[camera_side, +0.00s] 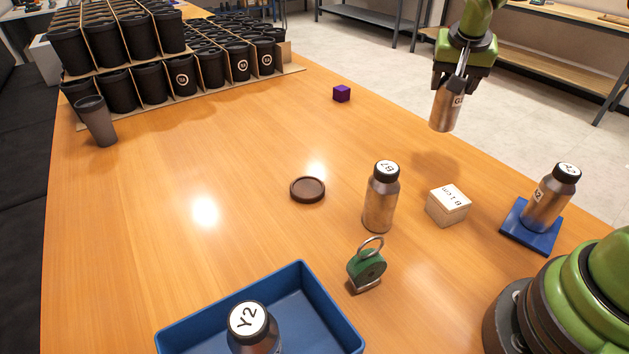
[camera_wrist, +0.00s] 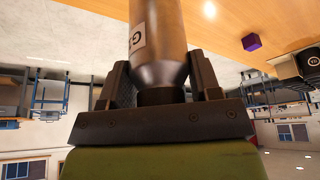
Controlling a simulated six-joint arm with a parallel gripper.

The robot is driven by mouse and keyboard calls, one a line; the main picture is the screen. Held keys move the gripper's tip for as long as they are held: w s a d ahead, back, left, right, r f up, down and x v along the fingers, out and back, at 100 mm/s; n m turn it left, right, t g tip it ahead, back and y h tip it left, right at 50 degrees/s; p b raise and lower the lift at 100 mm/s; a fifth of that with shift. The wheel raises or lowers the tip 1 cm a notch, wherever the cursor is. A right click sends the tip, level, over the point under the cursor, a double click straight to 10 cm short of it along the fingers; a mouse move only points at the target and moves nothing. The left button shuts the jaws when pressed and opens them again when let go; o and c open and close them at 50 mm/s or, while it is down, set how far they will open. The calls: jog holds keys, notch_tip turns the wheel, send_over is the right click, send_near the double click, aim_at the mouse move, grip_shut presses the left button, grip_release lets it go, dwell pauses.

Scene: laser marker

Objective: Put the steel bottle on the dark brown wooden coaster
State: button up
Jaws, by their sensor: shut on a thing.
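My gripper (camera_side: 462,75) is shut on a steel bottle (camera_side: 445,108) with a label starting with G, and holds it in the air above the far right part of the table. The held bottle (camera_wrist: 157,40) and my gripper's jaws (camera_wrist: 160,85) fill the middle of the wrist view, with the jaws around the bottle's dark neck. The dark brown coaster (camera_side: 307,190) lies empty on the table, left of and nearer than the held bottle. Another steel bottle (camera_side: 381,200), with a black cap marked B7, stands upright right of the coaster.
A white box (camera_side: 448,205), a bottle (camera_side: 550,200) on a blue square (camera_side: 524,232), a green padlock-like object (camera_side: 366,265) and a blue tray (camera_side: 340,325) with a Y2 bottle (camera_side: 252,330) surround the near side. A purple cube (camera_side: 341,93) and stacked black cups (camera_side: 150,87) are farther back. Table left of the coaster is clear.

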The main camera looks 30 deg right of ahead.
jog(key=w+a+r+n+t+y, duration=0.1)
jog(key=w+a+n, duration=0.25)
jog(key=a, duration=1.05)
jog(key=w+a+n+y, duration=0.1)
jog(key=w+a+n, duration=0.3)
jog(key=a, duration=0.9)
notch_tip(320, 180, down, 10)
jog(key=w, duration=0.1)
jog(key=shift+a+m, duration=0.35)
jog(key=shift+m, duration=0.1)
jog(key=shift+r, duration=0.1)
jog(key=o, duration=1)
